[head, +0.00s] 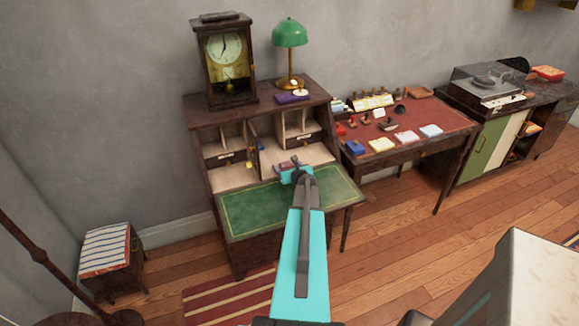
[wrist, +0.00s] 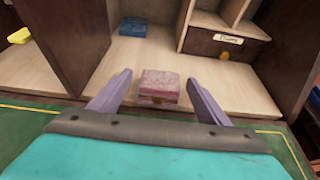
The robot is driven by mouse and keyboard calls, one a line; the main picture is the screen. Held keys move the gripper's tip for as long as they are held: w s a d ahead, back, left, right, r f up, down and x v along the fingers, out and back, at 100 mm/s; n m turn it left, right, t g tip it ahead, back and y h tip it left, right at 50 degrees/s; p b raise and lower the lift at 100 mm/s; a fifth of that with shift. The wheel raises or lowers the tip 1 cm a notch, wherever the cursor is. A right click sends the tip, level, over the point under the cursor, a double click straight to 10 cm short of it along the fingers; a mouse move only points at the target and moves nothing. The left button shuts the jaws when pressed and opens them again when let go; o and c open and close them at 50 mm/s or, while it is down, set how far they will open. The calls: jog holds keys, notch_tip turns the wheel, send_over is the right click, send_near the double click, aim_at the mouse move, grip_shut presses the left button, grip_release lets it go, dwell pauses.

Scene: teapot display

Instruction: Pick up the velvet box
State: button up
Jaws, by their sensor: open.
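A small pinkish-red box with a small brass-coloured clasp, which I take for the velvet box (wrist: 160,84), sits on the pale wooden floor of the writing desk's open compartment. In the wrist view it lies between my two purple fingers, with a gap on each side. My gripper (wrist: 160,77) is open and empty. In the head view my gripper (head: 290,167) is over the back of the desk's green writing surface, at the mouth of the compartments. There the arm end and fingers make the box hard to tell apart.
A dark upright divider (wrist: 72,38) stands left of my gripper, and a drawer (wrist: 224,46) is at the right behind the box. A blue box (wrist: 132,27) lies farther back. A clock (head: 226,60) and green lamp (head: 289,40) stand on the desk top.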

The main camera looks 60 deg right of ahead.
jog(key=shift+w+d+f, duration=0.25)
jog(key=shift+w+d, duration=0.05)
jog(key=shift+w, duration=0.2)
jog(key=c, duration=1.2)
jog(key=shift+o, duration=0.2)
jog(key=shift+r, duration=0.1)
